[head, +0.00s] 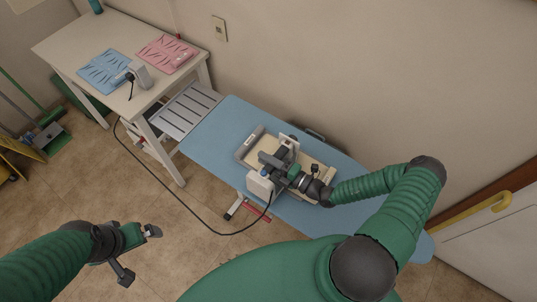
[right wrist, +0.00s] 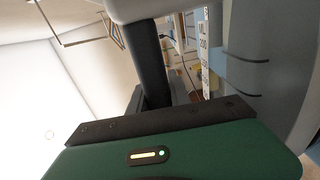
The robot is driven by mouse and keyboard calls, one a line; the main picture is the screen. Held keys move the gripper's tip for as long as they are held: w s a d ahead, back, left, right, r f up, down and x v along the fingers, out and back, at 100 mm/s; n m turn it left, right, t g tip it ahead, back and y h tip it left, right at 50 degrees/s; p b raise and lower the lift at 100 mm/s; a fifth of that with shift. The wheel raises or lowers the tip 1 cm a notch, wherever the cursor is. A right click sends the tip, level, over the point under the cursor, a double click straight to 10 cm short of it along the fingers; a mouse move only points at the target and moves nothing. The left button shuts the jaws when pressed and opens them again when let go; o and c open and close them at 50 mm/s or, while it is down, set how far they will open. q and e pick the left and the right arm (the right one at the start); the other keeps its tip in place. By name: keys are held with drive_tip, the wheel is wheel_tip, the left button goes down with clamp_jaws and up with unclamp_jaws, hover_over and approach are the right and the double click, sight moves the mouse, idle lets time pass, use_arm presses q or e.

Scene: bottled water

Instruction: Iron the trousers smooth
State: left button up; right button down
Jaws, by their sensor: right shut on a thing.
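The blue ironing board (head: 225,118) stretches diagonally through the middle of the head view. Cream cloth, apparently the trousers (head: 318,170), lies on it, partly hidden by my right gripper and arm. My right gripper (head: 279,160) is over the cloth, shut on a pale iron (head: 260,185) with a dark cord. Whether the iron's sole touches the cloth cannot be told. In the right wrist view, a large grey-white body with scale marks (right wrist: 245,70) shows close up beyond the gripper. My left gripper (head: 137,254) is open and empty, above the floor left of the board.
A white table (head: 60,45) at upper left bears a blue folded cloth (head: 102,69), a pink one (head: 165,54) and a grey-white device (head: 140,76). The cord (head: 165,188) loops over the floor to the iron. The wall stands close behind the board.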

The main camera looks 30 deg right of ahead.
sight(280, 148)
drive_tip(key=shift+w+d+b, duration=0.3)
drive_tip(key=shift+w+d, duration=0.1)
drive_tip(key=shift+d, duration=0.3)
drive_tip(key=shift+w+d+r, duration=0.1)
drive_tip(key=shift+w+d, duration=0.35)
drive_tip(key=shift+d, duration=0.35)
drive_tip(key=shift+w+d+b, duration=0.4)
drive_tip(key=shift+d+b, duration=0.05)
drive_tip(key=shift+d, duration=0.25)
drive_tip(key=shift+w+d+b, duration=0.35)
drive_tip(key=shift+d+b, duration=0.1)
drive_tip(key=shift+d, duration=0.25)
drive_tip(key=shift+w+a+p, duration=1.3)
drive_tip(key=shift+w+a, duration=1.3)
drive_tip(key=shift+a, duration=2.5)
drive_tip(key=shift+w+d+r+b, duration=0.1)
drive_tip(key=shift+w+d+b, duration=0.35)
drive_tip(key=shift+d, duration=0.35)
drive_tip(key=shift+w+d+b, duration=0.4)
drive_tip(key=shift+d, duration=0.45)
drive_tip(key=shift+w+d+r+b, duration=0.1)
drive_tip(key=shift+w+d+b, duration=0.35)
drive_tip(key=shift+d, duration=0.35)
